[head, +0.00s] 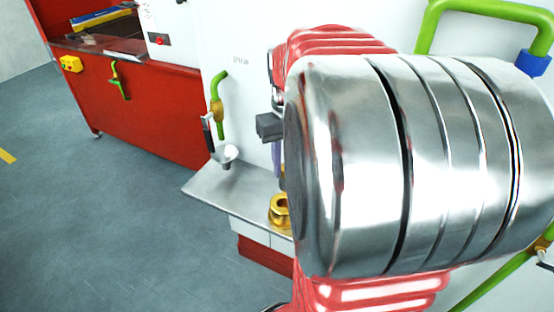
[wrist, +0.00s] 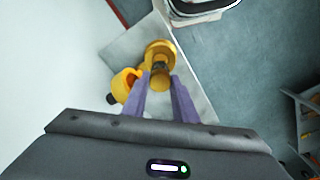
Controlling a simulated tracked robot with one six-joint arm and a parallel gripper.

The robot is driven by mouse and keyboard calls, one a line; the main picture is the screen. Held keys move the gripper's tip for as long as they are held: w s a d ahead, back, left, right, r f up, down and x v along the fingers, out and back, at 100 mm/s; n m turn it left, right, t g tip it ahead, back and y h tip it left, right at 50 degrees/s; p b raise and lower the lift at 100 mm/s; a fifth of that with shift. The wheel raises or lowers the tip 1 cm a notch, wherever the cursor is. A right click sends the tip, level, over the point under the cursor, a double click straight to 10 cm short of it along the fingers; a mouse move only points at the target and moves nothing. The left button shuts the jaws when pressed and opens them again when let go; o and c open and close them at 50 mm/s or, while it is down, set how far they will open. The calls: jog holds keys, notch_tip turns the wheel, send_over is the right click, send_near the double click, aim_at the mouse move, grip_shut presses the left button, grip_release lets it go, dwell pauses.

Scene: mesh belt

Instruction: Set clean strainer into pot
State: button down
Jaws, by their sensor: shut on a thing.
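My gripper (wrist: 160,78) has purple fingers closed on a small brass-coloured piece (wrist: 158,69), seemingly the strainer. In the head view, my gripper (head: 278,160) is partly hidden behind my arm's large metal joint. A yellow round flanged part (wrist: 160,48) shows just beyond the fingertips, in line with the held piece; I cannot tell whether they touch. A yellow part with a rounded opening (wrist: 125,82) is left of the fingers. In the head view, a yellow fitting with an opening (head: 280,211), seemingly the pot, stands on the steel shelf below the gripper.
The steel shelf (head: 225,188) is bare to the left. A small white funnel (head: 226,154) and a green pipe (head: 217,105) are by the white wall. A red cabinet (head: 150,110) stands back left. Green piping (head: 430,22) is at the right. Grey floor (head: 100,220) is open.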

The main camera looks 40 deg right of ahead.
jog(key=shift+w+f, duration=0.15)
jog(key=shift+f, duration=2.6)
jog(key=shift+f, duration=2.65)
jog(key=c, duration=1.4)
grip_release()
jog(key=shift+o, duration=0.2)
notch_tip(320, 180, up, 14)
jog(key=shift+f, duration=0.2)
